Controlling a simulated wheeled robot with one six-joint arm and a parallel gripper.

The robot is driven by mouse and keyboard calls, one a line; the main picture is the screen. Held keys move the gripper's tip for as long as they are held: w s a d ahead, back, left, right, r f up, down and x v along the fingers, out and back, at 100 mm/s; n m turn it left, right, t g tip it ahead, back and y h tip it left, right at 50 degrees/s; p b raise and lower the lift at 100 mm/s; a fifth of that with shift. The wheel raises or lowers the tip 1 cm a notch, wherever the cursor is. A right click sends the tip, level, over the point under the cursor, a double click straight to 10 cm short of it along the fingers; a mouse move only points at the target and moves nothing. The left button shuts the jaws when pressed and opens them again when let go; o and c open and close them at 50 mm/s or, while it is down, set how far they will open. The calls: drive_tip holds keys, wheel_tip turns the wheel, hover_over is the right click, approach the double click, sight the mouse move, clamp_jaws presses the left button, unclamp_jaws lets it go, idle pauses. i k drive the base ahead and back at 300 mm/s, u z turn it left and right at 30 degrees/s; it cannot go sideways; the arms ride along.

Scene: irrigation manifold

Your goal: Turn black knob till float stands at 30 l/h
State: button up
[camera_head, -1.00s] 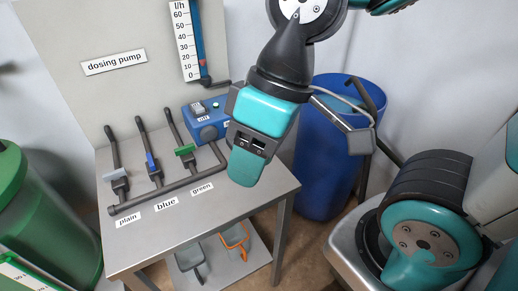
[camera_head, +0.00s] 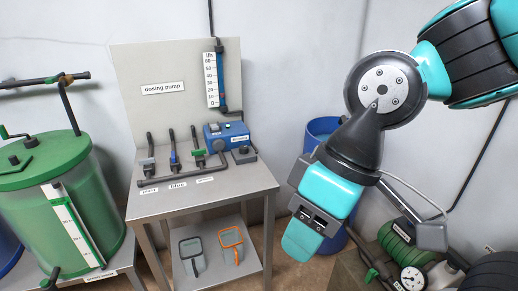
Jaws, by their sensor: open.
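The flow meter (camera_head: 216,80) hangs upright on the grey back panel, with a white l/h scale beside a blue tube. A small reddish mark, perhaps the float, shows low in the tube; its exact reading is too small to tell. A small dark knob-like part (camera_head: 222,109) sits at the foot of the tube. A grey box (camera_head: 244,156) with a dark knob on top stands at the right of the bench. I cannot tell which one is the task's black knob. My gripper (camera_head: 303,240) is open and empty, pointing down, right of the bench and apart from both.
A blue pump box (camera_head: 226,134) and several lever valves on a dark pipe (camera_head: 185,181) stand on the metal bench (camera_head: 238,187). A green tank (camera_head: 45,205) is at left, a blue barrel (camera_head: 322,127) behind my gripper, a pressure gauge (camera_head: 412,279) lower right.

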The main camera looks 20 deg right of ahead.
sight(243, 150)
drive_tip(key=z, duration=0.2)
drive_tip(key=i, duration=1.7)
drive_tip(key=u, duration=0.2)
